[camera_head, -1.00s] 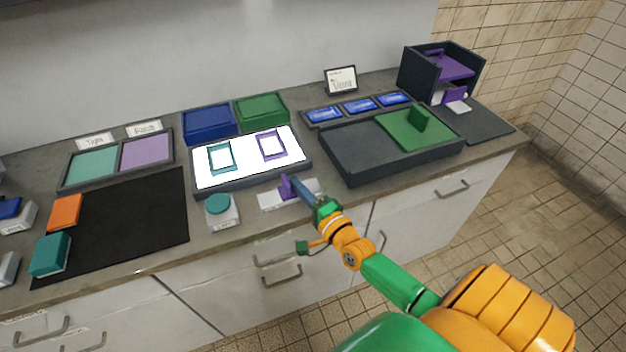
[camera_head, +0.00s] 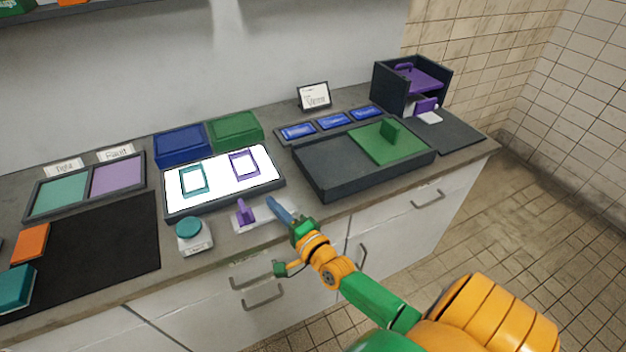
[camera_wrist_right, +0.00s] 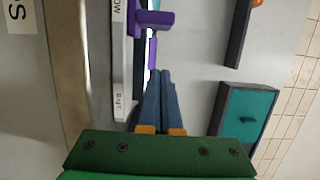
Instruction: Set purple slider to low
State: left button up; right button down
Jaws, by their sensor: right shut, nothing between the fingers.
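The purple slider (camera_head: 243,213) stands upright near the left end of its white base (camera_head: 275,212) at the counter's front edge. In the right wrist view the purple slider (camera_wrist_right: 153,21) is at the top, beside lettering on the white base (camera_wrist_right: 118,60) that reads "OW", its first letter cut off. My right gripper (camera_head: 273,203) has its blue fingers together, to the right of the slider and apart from it, over the base. In the right wrist view the shut fingers (camera_wrist_right: 158,80) point up the picture, with nothing between them. My left gripper is out of view.
A teal button (camera_head: 188,227) is left of the slider base. Behind it is a lit white panel (camera_head: 215,192) with teal and purple frames. A dark tray (camera_head: 330,172) with a green plate (camera_head: 385,145) stands to the right. A black mat (camera_head: 110,240) lies left.

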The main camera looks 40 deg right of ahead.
jog(key=shift+s+d+f, duration=0.1)
jog(key=shift+s+d, duration=0.15)
jog(key=shift+s, duration=0.3)
jog(key=shift+s+d+f, duration=0.1)
jog(key=shift+s+d, duration=0.1)
jog(key=shift+s, duration=0.3)
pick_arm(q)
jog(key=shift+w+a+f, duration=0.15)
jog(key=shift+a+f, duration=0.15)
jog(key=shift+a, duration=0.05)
pick_arm(e)
jog(key=s+a, duration=0.1)
jog(key=s, duration=0.6)
jog(key=shift+a+r, duration=0.15)
jog(key=shift+r, duration=0.05)
jog(key=shift+a, duration=0.1)
jog(key=shift+s, duration=0.1)
